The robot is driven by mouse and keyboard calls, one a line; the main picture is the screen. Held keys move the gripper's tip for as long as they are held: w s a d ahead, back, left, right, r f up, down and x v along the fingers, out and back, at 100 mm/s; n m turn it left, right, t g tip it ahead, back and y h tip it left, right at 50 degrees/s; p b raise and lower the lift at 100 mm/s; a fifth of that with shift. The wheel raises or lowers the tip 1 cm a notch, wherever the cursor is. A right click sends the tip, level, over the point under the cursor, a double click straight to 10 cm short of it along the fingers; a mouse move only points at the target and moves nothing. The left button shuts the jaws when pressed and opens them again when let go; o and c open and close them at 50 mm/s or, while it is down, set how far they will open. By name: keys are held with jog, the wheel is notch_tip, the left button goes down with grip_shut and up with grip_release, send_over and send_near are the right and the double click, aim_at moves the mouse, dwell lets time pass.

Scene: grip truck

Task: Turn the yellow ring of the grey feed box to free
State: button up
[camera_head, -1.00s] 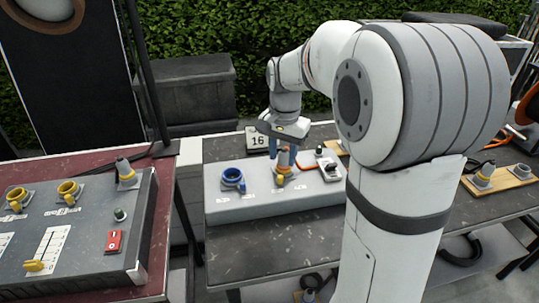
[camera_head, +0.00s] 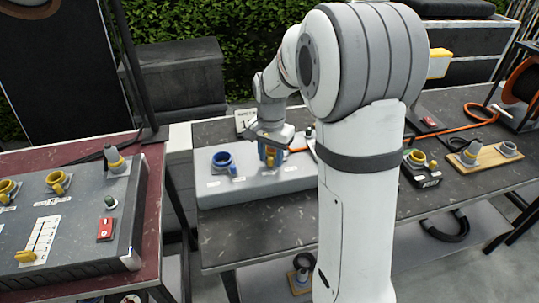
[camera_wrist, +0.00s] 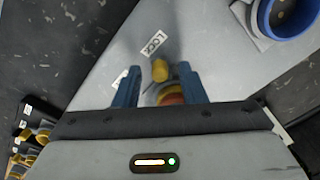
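The light grey feed box (camera_head: 222,190) lies on the dark table, with a blue socket (camera_head: 222,162) at its left and the yellow ring (camera_head: 270,160) near its middle. My gripper (camera_head: 269,153) points down over the ring. In the wrist view, my blue fingers (camera_wrist: 158,88) stand apart on either side of the ring's yellow tab (camera_wrist: 160,70) and a reddish part. The tab points towards a white label that seems to read LOCK (camera_wrist: 153,43). A gap shows beside the tab. The lower ring is hidden by my gripper.
A larger dark grey box (camera_head: 75,235) with yellow sockets stands on the reddish table at left. A small dark box (camera_head: 420,170) and a wooden board (camera_head: 485,158) with connectors lie at right. An orange cable (camera_head: 455,128) runs behind. A white number card stands behind the feed box.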

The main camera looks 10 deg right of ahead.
jog(key=shift+c, duration=0.5)
grip_shut()
jog(key=d+n, duration=0.1)
jog(key=n, duration=0.1)
jog(key=d+n, duration=0.1)
jog(key=n, duration=0.1)
jog(key=shift+s+n, duration=0.2)
jog(key=shift+n, duration=0.2)
jog(key=n, duration=0.1)
jog(key=d+n, duration=0.1)
jog(key=n, duration=0.1)
jog(key=d+n, duration=0.1)
jog(key=n, duration=0.1)
jog(key=shift+w+d, duration=0.1)
jog(key=shift+w, duration=0.2)
jog(key=shift+r, duration=0.1)
jog(key=shift+o, duration=0.5)
grip_release()
